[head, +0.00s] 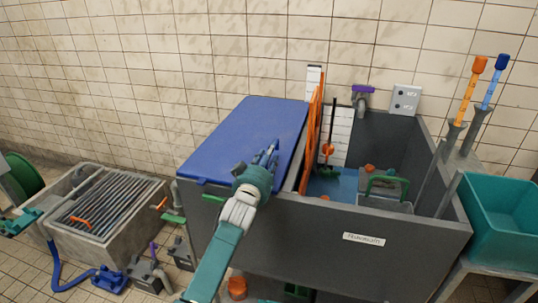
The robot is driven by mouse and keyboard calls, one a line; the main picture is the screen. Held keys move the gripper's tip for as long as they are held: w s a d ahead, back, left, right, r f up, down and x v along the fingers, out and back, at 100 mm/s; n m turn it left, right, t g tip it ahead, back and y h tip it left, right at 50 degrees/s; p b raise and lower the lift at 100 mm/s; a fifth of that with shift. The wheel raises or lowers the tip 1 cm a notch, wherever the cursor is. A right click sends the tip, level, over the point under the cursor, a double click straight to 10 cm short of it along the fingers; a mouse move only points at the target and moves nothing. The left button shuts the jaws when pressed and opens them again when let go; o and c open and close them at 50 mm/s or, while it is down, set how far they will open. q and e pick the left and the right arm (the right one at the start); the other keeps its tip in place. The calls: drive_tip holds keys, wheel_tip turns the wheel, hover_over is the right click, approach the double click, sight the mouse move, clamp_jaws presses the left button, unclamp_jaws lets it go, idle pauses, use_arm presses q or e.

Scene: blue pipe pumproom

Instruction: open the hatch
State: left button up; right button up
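A large flat blue cover (235,125), the thing here that looks most like the hatch, lies over the left part of a dark grey tank (330,235). It looks closed, with a small tab at its front left corner. My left gripper (268,154) is over the cover's right front part, its slim fingers pointing away from me. Whether it touches the cover, and how far its fingers are apart, I cannot tell. My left forearm hides part of the tank's front wall and the cover's front edge.
An orange slatted panel (312,132) stands upright beside the cover's right edge. The tank's open right part holds a grey box with a green handle (388,185). A teal bin (503,222) stands right; a grated concrete basin (95,205) stands left. A blue hose lies on the floor.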

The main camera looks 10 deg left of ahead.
use_arm(q)
drive_tip(key=shift+w, duration=0.2)
drive_tip(key=shift+d, duration=0.1)
clamp_jaws()
drive_tip(key=shift+r, duration=0.15)
